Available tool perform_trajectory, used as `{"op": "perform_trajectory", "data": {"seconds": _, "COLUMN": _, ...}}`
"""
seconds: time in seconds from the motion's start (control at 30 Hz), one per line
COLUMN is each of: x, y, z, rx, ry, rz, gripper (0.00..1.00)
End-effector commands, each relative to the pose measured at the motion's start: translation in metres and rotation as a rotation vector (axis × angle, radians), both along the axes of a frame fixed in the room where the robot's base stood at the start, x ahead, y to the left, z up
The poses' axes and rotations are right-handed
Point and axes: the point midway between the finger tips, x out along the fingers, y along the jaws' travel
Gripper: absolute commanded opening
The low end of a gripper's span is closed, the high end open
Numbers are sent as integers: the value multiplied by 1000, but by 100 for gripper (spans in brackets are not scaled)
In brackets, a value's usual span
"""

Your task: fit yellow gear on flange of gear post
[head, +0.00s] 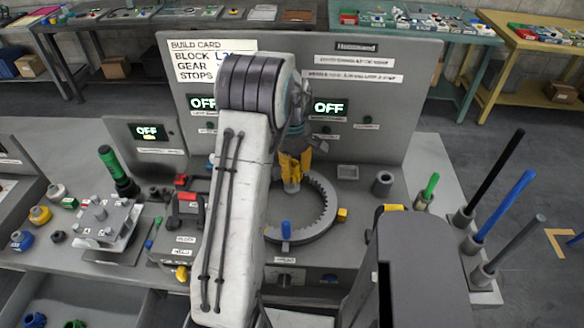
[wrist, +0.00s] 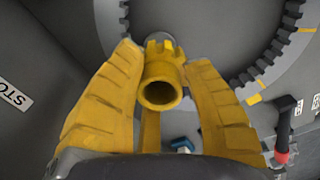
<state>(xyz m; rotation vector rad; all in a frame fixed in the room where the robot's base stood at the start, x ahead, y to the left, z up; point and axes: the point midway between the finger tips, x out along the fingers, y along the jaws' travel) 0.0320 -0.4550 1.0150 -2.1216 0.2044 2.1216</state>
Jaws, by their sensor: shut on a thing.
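My gripper (head: 292,172) has yellow fingers and hangs over the left inner side of the grey toothed ring (head: 325,206) on the bench. In the wrist view, my gripper (wrist: 165,88) is shut on the small yellow gear (wrist: 162,78), with a finger on either side. The gear's hollow hub faces the camera and its teeth show behind. Behind the gear is a grey rounded surface; I cannot tell whether it is the flange of the gear post, or whether the gear touches it. My arm covers part of the bench in the head view.
A grey upright panel (head: 345,60) rises behind. Rods (head: 505,205) stand at the right. A fixture with a green-handled tool (head: 117,170) and several coloured round parts (head: 40,215) are at the left.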

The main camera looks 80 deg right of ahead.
Motion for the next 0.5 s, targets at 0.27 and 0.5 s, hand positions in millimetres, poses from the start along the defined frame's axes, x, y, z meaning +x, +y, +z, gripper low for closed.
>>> {"op": "perform_trajectory", "data": {"seconds": 0.27, "x": 0, "y": 0, "z": -4, "rx": -1, "ry": 0, "rz": 0, "gripper": 10}}
{"op": "perform_trajectory", "data": {"seconds": 0.5, "x": 0, "y": 0, "z": -8, "rx": -1, "ry": 0, "rz": 0, "gripper": 10}}
